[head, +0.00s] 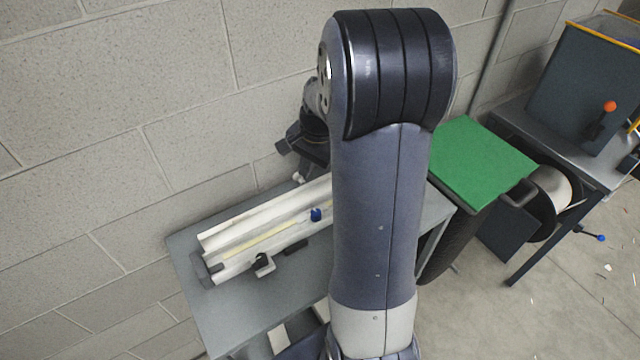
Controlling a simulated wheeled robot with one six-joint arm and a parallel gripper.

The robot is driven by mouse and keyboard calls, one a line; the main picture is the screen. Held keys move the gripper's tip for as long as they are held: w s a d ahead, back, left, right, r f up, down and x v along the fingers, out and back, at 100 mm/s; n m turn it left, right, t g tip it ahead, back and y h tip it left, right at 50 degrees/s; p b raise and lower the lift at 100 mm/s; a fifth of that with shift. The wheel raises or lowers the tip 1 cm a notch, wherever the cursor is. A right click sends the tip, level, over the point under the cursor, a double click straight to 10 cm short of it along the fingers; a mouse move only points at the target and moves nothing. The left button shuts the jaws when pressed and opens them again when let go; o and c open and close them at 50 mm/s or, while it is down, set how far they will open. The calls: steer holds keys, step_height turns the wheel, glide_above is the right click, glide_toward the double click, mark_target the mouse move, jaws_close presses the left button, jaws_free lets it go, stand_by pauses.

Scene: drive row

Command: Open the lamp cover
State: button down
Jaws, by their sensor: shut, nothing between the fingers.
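The lamp (228,242) is a long white trough-shaped fixture lying on a grey table by the wall, with a pale yellow strip along it and a dark end cap at its left end. A blue knob (315,214) sits on it near my arm. Its right end is hidden behind my arm, and I cannot tell which long white part is the cover or how far open it is. My gripper (298,177) is above the far side of the lamp, partly hidden by my arm. It is shut and empty; I cannot tell whether it touches the lamp.
The grey table (225,315) has bare room in front of the lamp. A small black-and-white bracket (263,265) is at the lamp's front side. A green-topped bin (480,160) stands right of my arm. Further right is a second table with a dark box (580,85) and orange-knobbed lever (609,107).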

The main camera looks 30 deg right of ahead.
steer(key=shift+w+f, duration=0.25)
steer(key=shift+w, duration=0.4)
steer(key=shift+w+f, duration=0.2)
steer(key=shift+w, duration=0.45)
steer(key=shift+r, duration=0.1)
step_height(320, 180, up, 11)
steer(key=w+d, duration=0.2)
steer(key=shift+w, duration=0.3)
steer(key=shift+s+d+p, duration=0.1)
steer(key=shift+p, duration=0.2)
